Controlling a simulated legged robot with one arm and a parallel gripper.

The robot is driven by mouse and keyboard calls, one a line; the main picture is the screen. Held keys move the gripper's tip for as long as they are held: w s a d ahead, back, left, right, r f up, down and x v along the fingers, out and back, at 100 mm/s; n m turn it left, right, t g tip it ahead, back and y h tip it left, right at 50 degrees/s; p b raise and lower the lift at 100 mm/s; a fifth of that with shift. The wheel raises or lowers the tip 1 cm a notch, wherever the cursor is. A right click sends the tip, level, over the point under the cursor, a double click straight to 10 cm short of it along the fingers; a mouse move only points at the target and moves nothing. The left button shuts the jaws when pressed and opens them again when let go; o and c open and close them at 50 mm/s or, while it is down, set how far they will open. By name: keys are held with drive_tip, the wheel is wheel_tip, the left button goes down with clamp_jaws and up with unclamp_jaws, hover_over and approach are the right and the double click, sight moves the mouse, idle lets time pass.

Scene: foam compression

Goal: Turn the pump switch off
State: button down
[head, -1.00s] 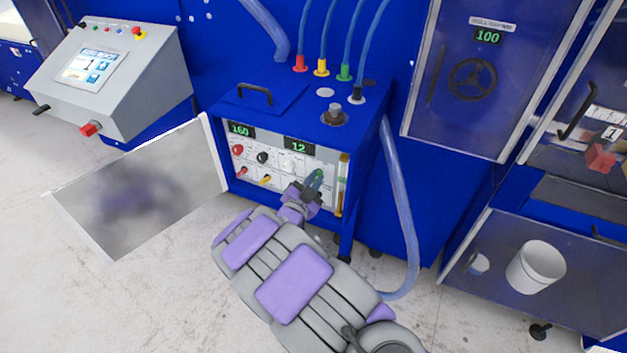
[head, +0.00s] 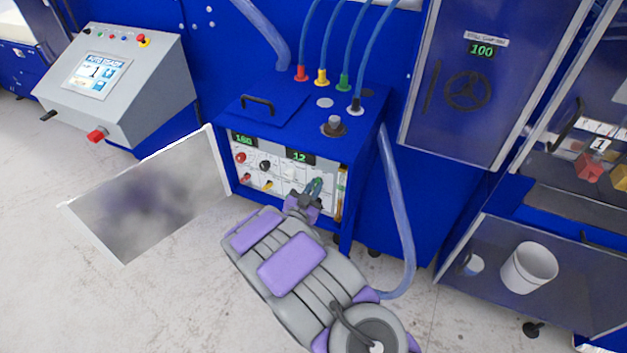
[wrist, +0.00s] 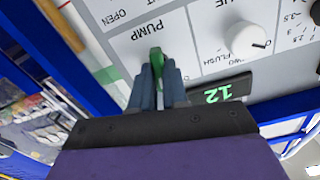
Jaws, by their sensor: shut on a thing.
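The green pump switch (wrist: 156,56) is on a white panel under the word PUMP in the wrist view. My gripper (wrist: 158,80) has its two fingers closed around the switch, one on each side. In the head view my gripper (head: 308,192) is at the lower right of the control panel (head: 270,170) on the blue pump cabinet (head: 290,110). The switch (head: 316,186) shows there only in part, behind my gripper.
The cabinet's door (head: 150,195) hangs open to the left. A white knob (wrist: 246,40) and a green display (wrist: 218,95) sit beside the switch. A clear hose (head: 398,210) runs down the cabinet's right side. A white bucket (head: 528,268) stands at right.

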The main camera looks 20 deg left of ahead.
drive_tip(key=n+p, duration=0.4)
drive_tip(key=shift+a+r+n+p, duration=0.1)
drive_tip(key=shift+r+n+p, duration=0.15)
drive_tip(key=shift+n+p, duration=0.05)
drive_tip(key=shift+a+f+n+p, duration=0.15)
drive_tip(key=shift+n+p, duration=0.95)
drive_tip(key=shift+n, duration=0.9)
drive_tip(key=c, duration=1.1)
unclamp_jaws()
drive_tip(key=shift+a+f, duration=0.1)
drive_tip(key=shift+a, duration=0.1)
drive_tip(key=shift+c, duration=0.2)
drive_tip(key=shift+d, duration=0.1)
drive_tip(key=s+a, duration=0.1)
drive_tip(key=s, duration=1.6)
drive_tip(key=shift+a, duration=0.25)
